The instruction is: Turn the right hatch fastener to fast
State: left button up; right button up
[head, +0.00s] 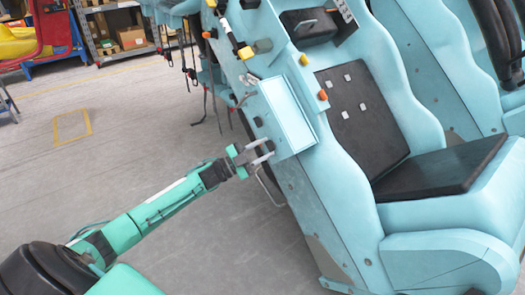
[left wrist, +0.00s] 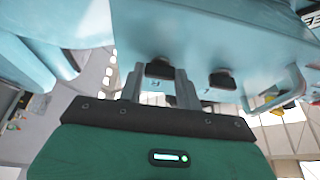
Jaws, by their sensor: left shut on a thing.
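My left gripper (head: 264,153) is at the side of the light blue coaster car, at the lower end of the pale hatch panel (head: 290,115). In the left wrist view its two grey fingers (left wrist: 160,88) stand on either side of the right hatch fastener (left wrist: 160,70), a small black knob, and are shut on it. The fingers hide part of the knob, and its exact turn is hard to read. The other hatch fastener (left wrist: 221,79), also black, is free beside it; it shows in the head view as a dark knob (head: 258,121). My right gripper is not in view.
A thin handle loop (head: 267,190) hangs off the car just below my gripper. Straps and cables (head: 207,95) hang farther along the car's side. The black seat (head: 440,168) lies beyond the hatch. The grey floor (head: 130,125) to the left is open.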

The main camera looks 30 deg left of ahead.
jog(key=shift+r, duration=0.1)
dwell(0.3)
pick_arm(q)
jog(key=o, duration=1)
jog(key=shift+s+f, duration=0.1)
jog(key=v, duration=1.3)
jog(key=shift+s+a+b, duration=0.2)
jog(key=shift+a+b, duration=0.05)
jog(key=shift+b, duration=0.05)
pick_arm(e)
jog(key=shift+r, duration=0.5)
